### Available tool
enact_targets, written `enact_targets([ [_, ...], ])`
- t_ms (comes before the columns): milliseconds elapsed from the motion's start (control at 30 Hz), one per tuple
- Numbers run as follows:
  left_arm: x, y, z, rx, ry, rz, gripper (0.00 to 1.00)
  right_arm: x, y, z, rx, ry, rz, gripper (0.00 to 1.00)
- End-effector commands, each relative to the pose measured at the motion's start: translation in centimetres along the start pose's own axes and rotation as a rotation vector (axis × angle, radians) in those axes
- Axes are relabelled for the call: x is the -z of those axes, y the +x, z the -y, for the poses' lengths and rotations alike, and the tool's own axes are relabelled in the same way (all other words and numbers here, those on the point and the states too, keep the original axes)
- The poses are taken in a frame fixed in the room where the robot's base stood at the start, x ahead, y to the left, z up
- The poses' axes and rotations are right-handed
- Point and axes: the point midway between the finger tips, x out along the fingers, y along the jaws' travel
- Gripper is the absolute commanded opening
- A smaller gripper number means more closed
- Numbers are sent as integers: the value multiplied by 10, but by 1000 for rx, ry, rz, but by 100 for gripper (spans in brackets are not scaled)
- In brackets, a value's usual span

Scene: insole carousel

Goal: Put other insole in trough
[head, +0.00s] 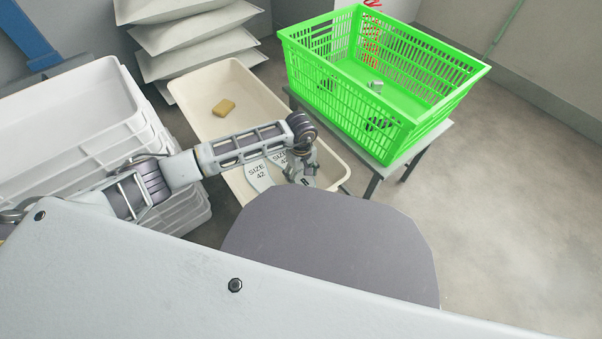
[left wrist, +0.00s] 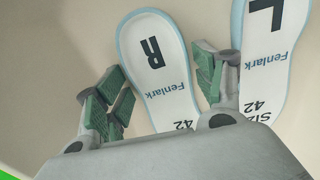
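The trough is a long cream tub (head: 190,97) on the floor. Two white insoles with pale blue edges lie side by side in its near end. In the left wrist view they are the R insole (left wrist: 165,105) and the L insole (left wrist: 262,75). Their "SIZE 42" ends show in the head view, on the left (head: 258,174) and partly behind my gripper. My left gripper (head: 303,180) is low over the near end of the trough. Its green-padded fingers (left wrist: 160,85) are apart, on either side of the R insole, with gaps visible. My right gripper is not in view.
A yellow sponge (head: 223,107) lies in the trough. A green basket (head: 440,115) stands on a small table to the right. White stacked crates (head: 60,130) are at the left, and pale sacks (head: 195,45) are piled behind. Open floor lies at the right.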

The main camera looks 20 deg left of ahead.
Motion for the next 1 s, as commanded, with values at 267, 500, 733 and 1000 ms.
enact_targets([
  [267,0,0,0,0,0,0,81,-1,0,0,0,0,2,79],
  [500,0,-2,0,0,0,0,81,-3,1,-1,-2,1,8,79],
  [733,1,-18,0,-1,-1,-2,81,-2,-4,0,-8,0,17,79],
  [1000,1,-52,-1,-2,0,-2,81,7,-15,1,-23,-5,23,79],
])
